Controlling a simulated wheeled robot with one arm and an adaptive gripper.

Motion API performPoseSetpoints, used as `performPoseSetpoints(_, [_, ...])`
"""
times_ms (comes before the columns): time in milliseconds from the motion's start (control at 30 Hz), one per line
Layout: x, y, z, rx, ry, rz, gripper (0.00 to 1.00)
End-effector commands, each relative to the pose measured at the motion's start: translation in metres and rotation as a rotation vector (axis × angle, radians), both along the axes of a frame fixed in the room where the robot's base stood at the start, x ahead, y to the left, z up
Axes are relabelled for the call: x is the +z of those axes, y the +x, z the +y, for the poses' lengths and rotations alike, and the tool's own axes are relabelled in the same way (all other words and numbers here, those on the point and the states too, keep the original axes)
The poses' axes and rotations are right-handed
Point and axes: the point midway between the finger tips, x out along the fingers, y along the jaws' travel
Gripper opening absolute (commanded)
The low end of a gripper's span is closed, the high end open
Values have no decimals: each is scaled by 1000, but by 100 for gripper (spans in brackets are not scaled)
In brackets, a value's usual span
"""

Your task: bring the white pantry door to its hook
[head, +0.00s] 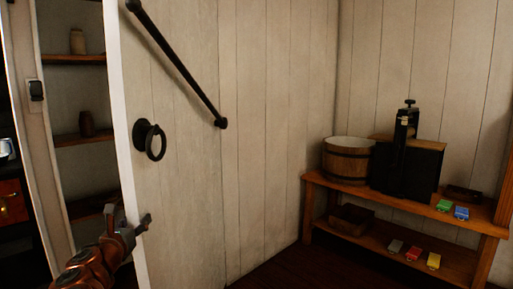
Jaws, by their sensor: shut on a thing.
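The white pantry door (178,190) stands swung open in the head view, its pale free edge towards me and its planked face turned right. It carries a black ring handle (151,141). A dark slanted bar (178,65) crosses in front of the white boards above the ring. My gripper (131,224) is shut on the door's free edge, below the ring, with one fingertip showing on the planked side. I cannot make out a hook for certain.
Pantry shelves (85,139) with jars show left of the door, beside a frame with a black fitting (36,90). At right, a wooden bench (391,195) holds a wooden tub (347,158), a dark press (407,165) and small coloured blocks. Dark floor (290,268) lies clear before it.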

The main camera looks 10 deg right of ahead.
Motion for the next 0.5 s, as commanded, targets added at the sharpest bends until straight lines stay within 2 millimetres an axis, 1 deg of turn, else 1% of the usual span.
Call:
performPoseSetpoints(133, [2,4,7,-9,8,5,7])
performPoseSetpoints(200, [-2,6,10,-13,5,8,7])
performPoseSetpoints(500, [-2,11,25,-23,0,7,7])
